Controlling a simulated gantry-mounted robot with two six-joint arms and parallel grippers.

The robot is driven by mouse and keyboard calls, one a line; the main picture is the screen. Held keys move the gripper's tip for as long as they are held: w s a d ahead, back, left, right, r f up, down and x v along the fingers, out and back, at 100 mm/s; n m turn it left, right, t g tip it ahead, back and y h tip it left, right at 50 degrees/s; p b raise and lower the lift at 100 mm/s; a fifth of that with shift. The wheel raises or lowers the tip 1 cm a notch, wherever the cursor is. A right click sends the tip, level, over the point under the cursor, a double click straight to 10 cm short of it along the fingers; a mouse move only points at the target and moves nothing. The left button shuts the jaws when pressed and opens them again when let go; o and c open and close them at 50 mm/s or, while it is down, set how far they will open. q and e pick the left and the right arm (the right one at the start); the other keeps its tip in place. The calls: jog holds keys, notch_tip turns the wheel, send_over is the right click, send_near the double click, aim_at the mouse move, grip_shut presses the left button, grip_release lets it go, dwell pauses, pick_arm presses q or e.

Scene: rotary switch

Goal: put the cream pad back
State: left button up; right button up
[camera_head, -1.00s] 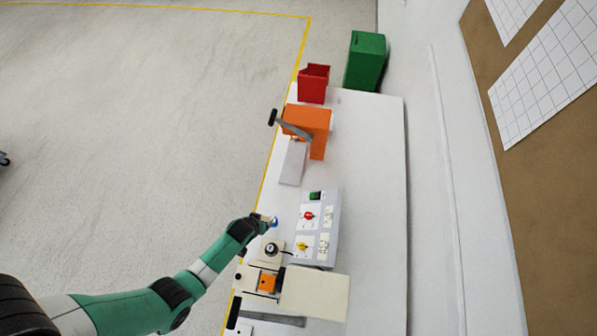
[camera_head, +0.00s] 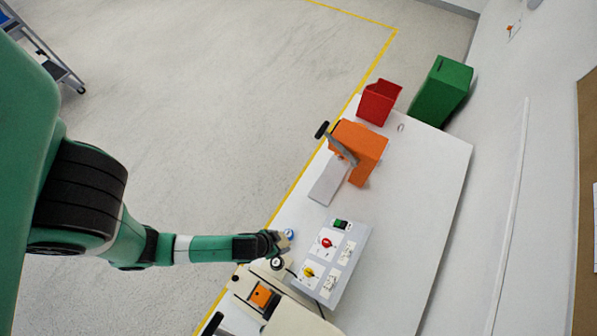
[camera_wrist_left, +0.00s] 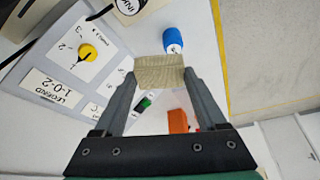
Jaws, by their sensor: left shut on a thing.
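My left gripper (camera_head: 281,243) is at the near edge of the table, beside the control box. In the left wrist view its two fingers (camera_wrist_left: 160,82) are shut on the cream pad (camera_wrist_left: 160,72), a small tan block with a grain-like surface. The pad appears off the table, though its height is hard to judge. The control box (camera_head: 346,233) has a red knob (camera_head: 326,243) and a yellow knob (camera_head: 308,272). The yellow knob also shows in the left wrist view (camera_wrist_left: 87,53). My right gripper is out of view.
A blue cylinder (camera_wrist_left: 172,41) stands close beyond the pad. An orange press (camera_head: 359,142), red bin (camera_head: 379,102) and green box (camera_head: 441,91) stand farther off. The table's right side is clear.

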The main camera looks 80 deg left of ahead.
pick_arm(q)
jog(key=shift+w+a+f+b, duration=0.25)
jog(key=shift+w+a+b, duration=0.05)
jog(key=shift+b, duration=0.05)
jog(key=w+a+f+b, duration=0.2)
jog(key=a, duration=0.1)
jog(key=w+a+f+b, duration=0.5)
jog(key=a+f+b, duration=0.1)
jog(key=shift+w+a+f, duration=0.2)
jog(key=shift+a+f, duration=0.05)
jog(key=shift+a, duration=0.05)
jog(key=shift+w+a, duration=0.15)
jog(key=shift+w+a+f+b, duration=0.1)
jog(key=shift+a+f+b, duration=0.05)
jog(key=shift+f+b, duration=0.25)
jog(key=f, duration=0.1)
jog(key=f+b, duration=0.1)
jog(key=shift+w+a+f, duration=0.15)
jog(key=shift+a+f, duration=0.05)
jog(key=shift+f, duration=0.1)
jog(key=shift+f+b, duration=0.35)
jog(key=shift+r, duration=0.1)
